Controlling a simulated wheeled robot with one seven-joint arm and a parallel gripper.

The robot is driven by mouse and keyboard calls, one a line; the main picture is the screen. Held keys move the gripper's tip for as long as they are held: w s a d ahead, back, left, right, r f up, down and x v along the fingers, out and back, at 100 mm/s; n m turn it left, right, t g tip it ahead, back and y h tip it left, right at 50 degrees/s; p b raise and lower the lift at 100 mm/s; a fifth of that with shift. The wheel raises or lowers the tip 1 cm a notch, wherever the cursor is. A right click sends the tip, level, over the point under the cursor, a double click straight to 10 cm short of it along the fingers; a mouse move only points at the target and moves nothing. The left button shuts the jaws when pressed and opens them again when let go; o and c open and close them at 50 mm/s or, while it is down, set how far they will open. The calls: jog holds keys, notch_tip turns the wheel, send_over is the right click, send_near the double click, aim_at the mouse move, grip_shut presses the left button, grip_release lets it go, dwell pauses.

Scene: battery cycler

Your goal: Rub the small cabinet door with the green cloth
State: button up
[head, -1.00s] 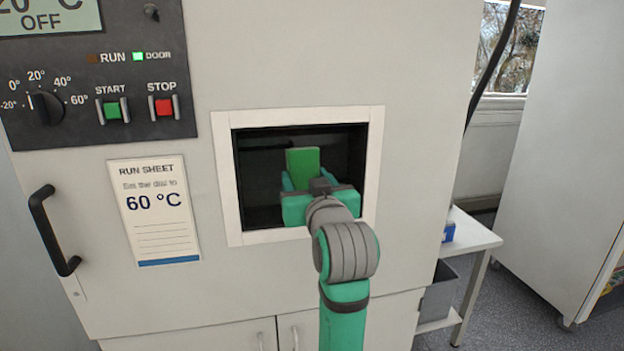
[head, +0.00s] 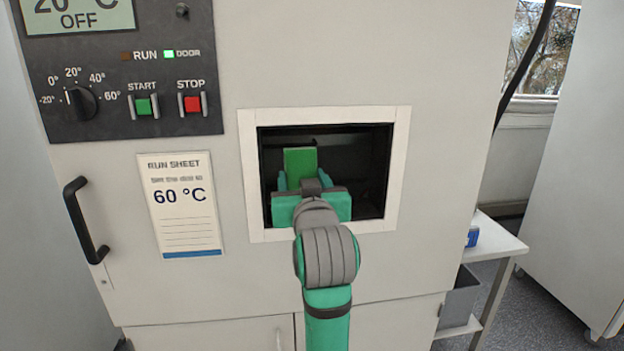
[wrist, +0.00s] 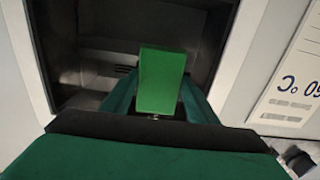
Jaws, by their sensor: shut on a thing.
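My gripper (head: 300,180) is shut on a flat green rectangular piece, the green cloth (head: 300,163). The cloth stands upright between the fingers and also shows in the wrist view (wrist: 161,80). Below, pale cabinet doors (head: 220,338) with a handle show partly; my arm covers some of that area.
The machine front has a dial (head: 82,103), start and stop buttons, a run sheet (head: 181,205) and a black handle (head: 85,220) at left. A white side table (head: 495,240) with a blue item and a grey bin (head: 460,300) stand at right.

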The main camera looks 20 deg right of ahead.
jog(key=shift+w+a, duration=0.2)
jog(key=shift+a, duration=0.55)
jog(key=shift+w+a, duration=0.15)
jog(key=shift+a, duration=0.65)
jog(key=shift+w+a, duration=0.2)
jog(key=shift+a, duration=0.55)
jog(key=shift+s+a, duration=0.1)
send_near(278, 174)
jog(key=shift+s, duration=0.15)
jog(key=shift+v, duration=1.3)
